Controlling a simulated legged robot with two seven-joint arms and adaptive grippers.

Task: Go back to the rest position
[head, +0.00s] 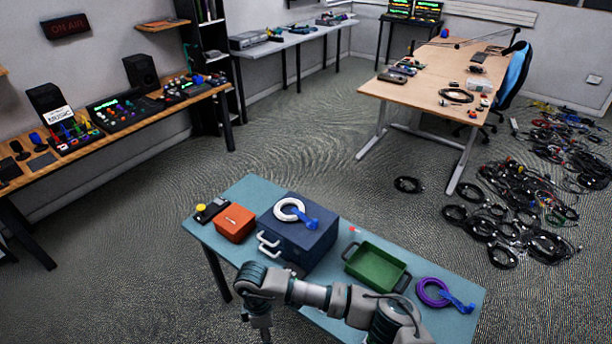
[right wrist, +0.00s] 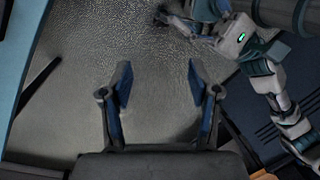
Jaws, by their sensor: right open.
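My right gripper (right wrist: 158,76) is open in the right wrist view, with nothing between its two fingers and grey floor beyond them. In the head view one of my arms crosses the near edge of the teal table (head: 458,328); no gripper fingers can be made out there. A white cable coil (head: 281,213) with a blue tie lies on the dark blue box (head: 318,243). A purple cable coil (head: 424,296) with a blue tie lies at the table's right end, beside the green tray (head: 380,270).
An orange box (head: 235,224) and a small dark device with a yellow knob (head: 201,208) are on the table's left end. A wooden desk (head: 415,95) stands at the back right, with many loose cables (head: 520,205) on the floor beside it. The floor left of the teal table is clear.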

